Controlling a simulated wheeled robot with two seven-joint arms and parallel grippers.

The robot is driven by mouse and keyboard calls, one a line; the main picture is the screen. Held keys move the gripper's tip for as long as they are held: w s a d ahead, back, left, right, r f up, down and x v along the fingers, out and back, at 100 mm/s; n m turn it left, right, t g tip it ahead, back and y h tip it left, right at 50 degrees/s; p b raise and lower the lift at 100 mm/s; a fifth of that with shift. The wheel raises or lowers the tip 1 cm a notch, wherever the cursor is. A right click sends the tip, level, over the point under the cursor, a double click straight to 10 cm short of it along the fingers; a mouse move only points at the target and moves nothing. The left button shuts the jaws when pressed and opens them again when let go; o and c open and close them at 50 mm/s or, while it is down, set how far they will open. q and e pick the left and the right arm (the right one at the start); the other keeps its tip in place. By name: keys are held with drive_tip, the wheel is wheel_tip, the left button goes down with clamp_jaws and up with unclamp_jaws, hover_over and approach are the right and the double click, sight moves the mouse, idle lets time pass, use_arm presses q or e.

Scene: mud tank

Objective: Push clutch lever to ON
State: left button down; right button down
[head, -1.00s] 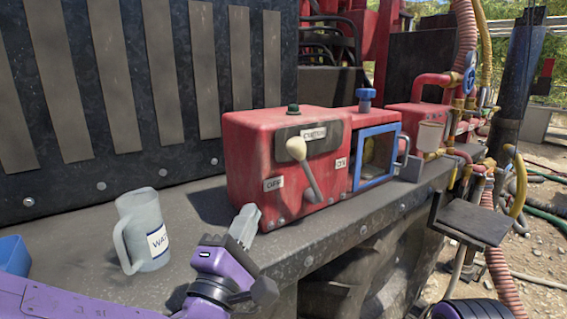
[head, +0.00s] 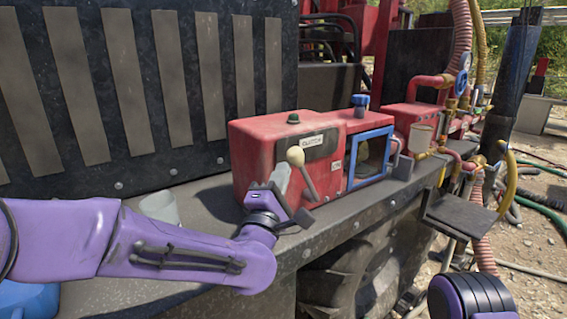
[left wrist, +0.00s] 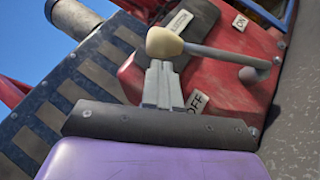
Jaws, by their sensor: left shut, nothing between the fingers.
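The clutch lever (head: 305,176) has a cream knob (head: 296,156) on a grey rod and sits on the front of a red box (head: 256,150) labelled CLUTCH. It leans up and left from its pivot. In the left wrist view, the knob (left wrist: 164,42) is just beyond my fingertips, with the OFF label (left wrist: 197,102) below it and the ON label (left wrist: 240,22) to the upper right. My left gripper (head: 281,174) is shut and empty, on the OFF side of the lever. I cannot tell if it touches. It hides the OFF label in the head view. My right gripper is out of view.
The box stands on a dark ledge (head: 330,237). A blue-framed opening (head: 370,157) with a blue valve knob (head: 360,100) is right of the lever. A clear jug (head: 160,206) stands behind my left forearm. Pipes and hoses are at far right.

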use_arm(q)
drive_tip(key=shift+w+d, duration=0.25)
drive_tip(key=shift+w, duration=0.05)
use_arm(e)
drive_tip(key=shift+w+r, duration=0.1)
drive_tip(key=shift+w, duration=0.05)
use_arm(q)
drive_tip(key=shift+s, duration=0.15)
drive_tip(key=shift+r, duration=0.1)
